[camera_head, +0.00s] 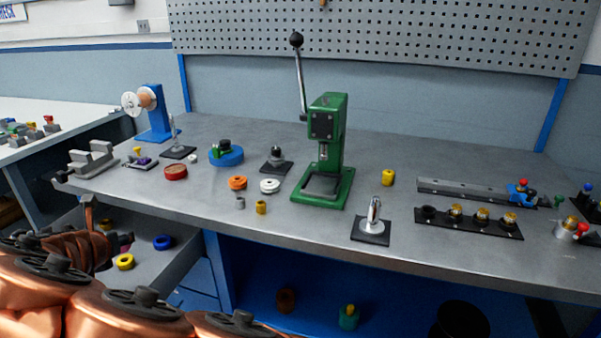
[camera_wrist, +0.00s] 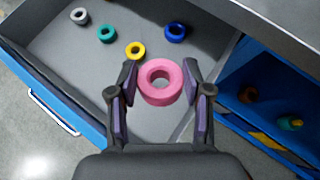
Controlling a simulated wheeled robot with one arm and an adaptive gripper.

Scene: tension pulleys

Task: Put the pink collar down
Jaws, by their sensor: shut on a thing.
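The pink collar (camera_wrist: 147,94) is a thick ring with a round hole, in the middle of the wrist view. My gripper (camera_wrist: 160,83) is shut on it, one finger pad on each side. It is held above an open grey drawer (camera_wrist: 200,60), and I cannot tell how high. In the head view my copper-coloured arm fills the lower left, and the collar is mostly hidden there.
In the drawer lie a yellow ring (camera_wrist: 135,50), a blue ring (camera_wrist: 175,33), a teal ring (camera_wrist: 106,34) and a grey ring (camera_wrist: 79,16). A bench (camera_head: 310,240) stands above, with a green press (camera_head: 328,140). A blue shelf (camera_wrist: 232,95) is at right.

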